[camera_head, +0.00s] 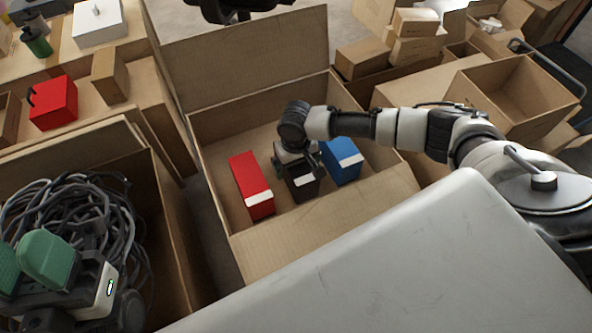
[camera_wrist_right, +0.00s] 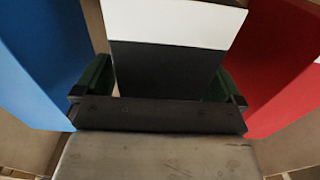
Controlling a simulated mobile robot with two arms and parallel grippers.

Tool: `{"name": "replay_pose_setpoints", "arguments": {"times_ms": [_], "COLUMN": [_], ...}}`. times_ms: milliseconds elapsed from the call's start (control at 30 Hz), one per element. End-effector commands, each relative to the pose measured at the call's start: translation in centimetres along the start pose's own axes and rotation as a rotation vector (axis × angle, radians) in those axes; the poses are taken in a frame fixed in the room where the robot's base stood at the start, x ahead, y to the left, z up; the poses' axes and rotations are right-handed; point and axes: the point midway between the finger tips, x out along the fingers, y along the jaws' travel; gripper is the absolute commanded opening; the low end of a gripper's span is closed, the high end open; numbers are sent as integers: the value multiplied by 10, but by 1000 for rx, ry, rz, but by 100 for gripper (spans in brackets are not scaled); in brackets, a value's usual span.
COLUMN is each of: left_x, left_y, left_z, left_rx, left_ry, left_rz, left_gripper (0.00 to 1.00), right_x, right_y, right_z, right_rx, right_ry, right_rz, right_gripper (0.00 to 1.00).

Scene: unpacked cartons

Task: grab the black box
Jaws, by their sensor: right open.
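The black box (camera_head: 303,187) with a white label stands in the large open carton (camera_head: 221,130), between a red box (camera_head: 250,184) and a blue box (camera_head: 341,160). My right gripper (camera_head: 297,160) is directly over the black box and hides part of it. In the right wrist view, the black box (camera_wrist_right: 165,72) lies between the green fingers of my open right gripper (camera_wrist_right: 160,85). Small gaps seem to show at its sides; contact is unclear. What seems to be my left gripper (camera_head: 45,260), with green pads, is at the lower left; its jaw state is unclear.
A carton full of grey cables (camera_head: 75,215) stands at the left. A red box (camera_head: 53,103) and a small cardboard box (camera_head: 109,75) are on the left table. An empty carton (camera_head: 514,91) stands at the right. The red and blue boxes leave little side room around my right gripper.

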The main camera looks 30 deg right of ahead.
Motion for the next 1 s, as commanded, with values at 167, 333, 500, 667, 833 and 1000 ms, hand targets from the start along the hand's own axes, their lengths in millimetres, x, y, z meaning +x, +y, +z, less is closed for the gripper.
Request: {"name": "replay_pose_setpoints", "arguments": {"times_ms": [167, 333, 500, 667, 833, 1000], "left_x": [1, 0, 0, 1, 2, 9], "left_y": [0, 0, 0, 0, 0, 0], "left_z": [0, 0, 0, 0, 0, -2], "left_rx": [0, 0, 0, 0, 0, 0], "left_ry": [-1, -2, -2, -3, -3, -3], "left_rz": [0, 0, 0, 0, 0, 0], "left_gripper": [43, 43, 43, 43, 43, 43], "right_x": [-1, -1, -1, -2, -3, -16], "right_y": [0, 0, 0, 0, 0, 0], "right_z": [0, 0, 0, 0, 0, -1], "right_rx": [0, 0, 0, 0, 0, 0], "right_ry": [0, 0, -1, 1, 1, 1], "right_rz": [0, 0, 0, -1, -1, -1], "right_gripper": [91, 65, 39, 30, 30, 30]}}
